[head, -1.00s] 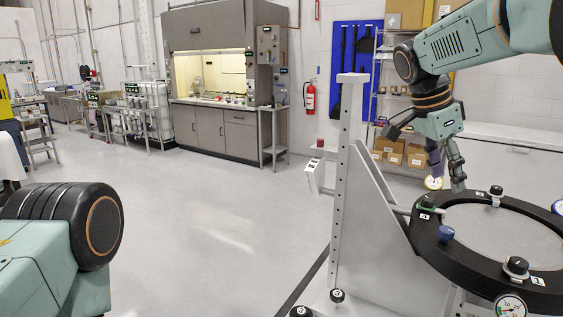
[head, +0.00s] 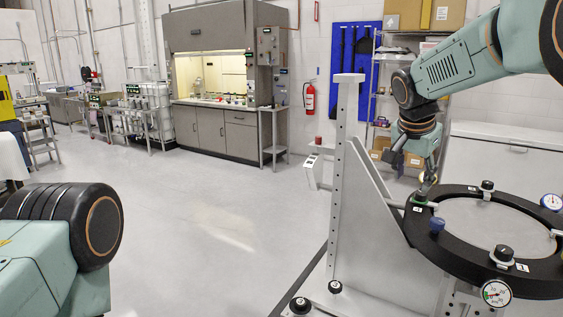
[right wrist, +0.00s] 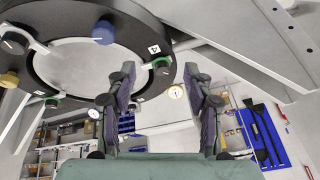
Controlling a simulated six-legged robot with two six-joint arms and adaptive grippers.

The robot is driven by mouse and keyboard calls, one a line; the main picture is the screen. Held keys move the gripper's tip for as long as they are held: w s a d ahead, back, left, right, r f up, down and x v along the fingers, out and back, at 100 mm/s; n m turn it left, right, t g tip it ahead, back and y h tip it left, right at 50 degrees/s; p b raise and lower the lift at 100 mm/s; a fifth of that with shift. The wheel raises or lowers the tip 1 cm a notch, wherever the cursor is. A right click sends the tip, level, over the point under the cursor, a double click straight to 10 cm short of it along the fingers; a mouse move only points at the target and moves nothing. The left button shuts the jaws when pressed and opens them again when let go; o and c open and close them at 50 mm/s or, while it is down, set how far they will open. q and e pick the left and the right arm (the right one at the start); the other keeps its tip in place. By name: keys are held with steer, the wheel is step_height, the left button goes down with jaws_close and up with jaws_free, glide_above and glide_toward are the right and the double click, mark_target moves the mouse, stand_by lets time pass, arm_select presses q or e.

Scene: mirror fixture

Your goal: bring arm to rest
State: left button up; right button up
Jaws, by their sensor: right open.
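My right gripper (head: 424,178) hangs from the right arm at the left rear edge of the mirror fixture's black ring (head: 452,262). In the right wrist view its two fingers (right wrist: 160,100) are spread apart with nothing between them. The ring shows there at the upper left, with a green-based knob (right wrist: 161,65) and a blue knob (right wrist: 103,32) on it. In the head view the green-based knob (head: 420,199) is just below the fingertips; I cannot tell whether they touch. Of my left arm only a link shows at the lower left; its gripper is out of view.
A grey upright post (head: 345,170) with a slanted plate stands left of the ring. Dial gauges (head: 496,293) sit on the ring's rim. A white chest (head: 510,165) and shelves with boxes are behind. The floor (head: 210,220) at centre left is clear.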

steer(key=s+a+f+n+t+y+b, duration=0.1)
steer(key=a+f+n+b, duration=0.15)
steer(key=f, duration=0.65)
steer(key=a+f+n+t+y+b, duration=0.15)
steer(key=f+n, duration=0.25)
steer(key=f, duration=0.5)
steer(key=s+a+f+n+b, duration=0.1)
steer(key=s+f+b, duration=0.1)
steer(key=s+f, duration=0.5)
steer(key=s+a+f+n+b, duration=0.15)
steer(key=s+f, duration=0.25)
steer(key=f, duration=0.8)
steer(key=s+f+g+b, duration=0.2)
steer(key=s+f+b, duration=0.2)
steer(key=s+f, duration=0.4)
steer(key=s+f+n+g+b, duration=0.1)
steer(key=s+f+b, duration=0.3)
steer(key=s+f, duration=0.4)
steer(key=s+f+g+b, duration=0.3)
steer(key=s+f, duration=0.5)
steer(key=s, duration=1.1)
steer(key=shift+d+f+g+b, duration=0.25)
steer(key=shift+d+g+b, duration=0.15)
steer(key=shift+b, duration=0.35)
steer(key=shift+y, duration=0.25)
